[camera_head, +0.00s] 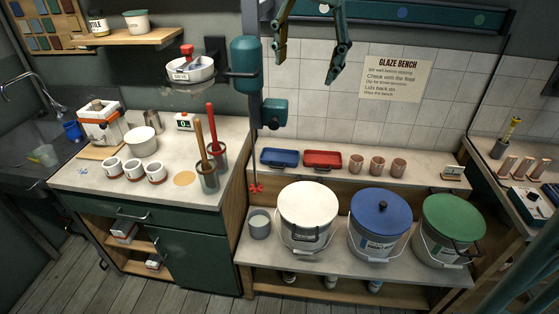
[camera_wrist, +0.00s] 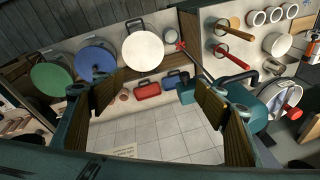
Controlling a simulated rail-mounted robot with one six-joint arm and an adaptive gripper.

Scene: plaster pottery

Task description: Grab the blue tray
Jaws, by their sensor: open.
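The blue tray (camera_head: 280,158) is a small shallow tray with end handles. It lies on the raised back ledge of the glaze bench, left of a red tray (camera_head: 323,159). My gripper (camera_head: 310,65) is open and empty, high in front of the tiled wall, above and apart from both trays. In the wrist view, my gripper's fingers (camera_wrist: 160,115) stand wide apart. The red tray (camera_wrist: 147,89) shows between the fingers.
Several clay cups (camera_head: 377,165) stand right of the red tray. White (camera_head: 306,203), blue (camera_head: 380,213) and green (camera_head: 452,218) lidded buckets stand on the lower shelf in front. A teal mixer (camera_head: 246,62) with a thin shaft hangs just left of the blue tray. A sign hangs on the wall.

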